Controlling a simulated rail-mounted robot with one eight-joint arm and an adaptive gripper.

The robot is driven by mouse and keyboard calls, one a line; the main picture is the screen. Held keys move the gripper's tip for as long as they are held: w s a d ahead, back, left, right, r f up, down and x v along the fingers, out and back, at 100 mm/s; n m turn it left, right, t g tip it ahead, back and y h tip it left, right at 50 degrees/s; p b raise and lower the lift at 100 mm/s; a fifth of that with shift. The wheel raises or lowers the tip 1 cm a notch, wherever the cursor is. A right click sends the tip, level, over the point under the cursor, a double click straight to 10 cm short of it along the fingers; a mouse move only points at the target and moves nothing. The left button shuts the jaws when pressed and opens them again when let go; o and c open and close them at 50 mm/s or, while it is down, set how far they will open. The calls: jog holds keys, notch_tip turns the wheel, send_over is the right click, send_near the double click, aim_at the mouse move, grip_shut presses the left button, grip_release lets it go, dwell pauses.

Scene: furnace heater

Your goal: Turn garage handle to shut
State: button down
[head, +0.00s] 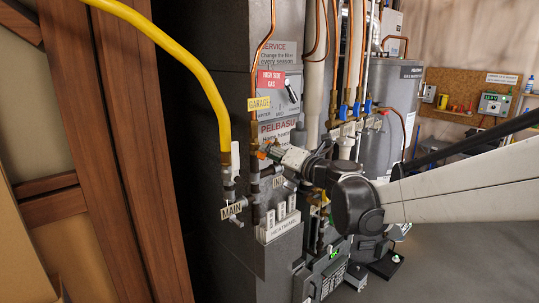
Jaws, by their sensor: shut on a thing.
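The yellow GARAGE tag (259,103) hangs on the copper pipe in front of the dark furnace. My gripper (264,152) reaches in from the right and is shut at the valve on this pipe, below the tag. The garage handle is mostly hidden by the fingers, so its exact angle cannot be told. A small orange patch shows at the fingertips.
A thick yellow gas pipe (190,66) drops to the valve with the MAIN tag (233,209), close left of my gripper. Wooden studs (135,150) stand further left. A grey water heater (388,105) stands behind my arm. Floor is open at lower right.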

jog(key=m, duration=0.4)
jog(key=shift+m+b, duration=0.3)
jog(key=shift+b, duration=0.1)
jog(key=c, duration=1.6)
grip_release()
jog(key=shift+c, duration=0.2)
jog(key=shift+d, duration=0.1)
jog(key=v, duration=0.7)
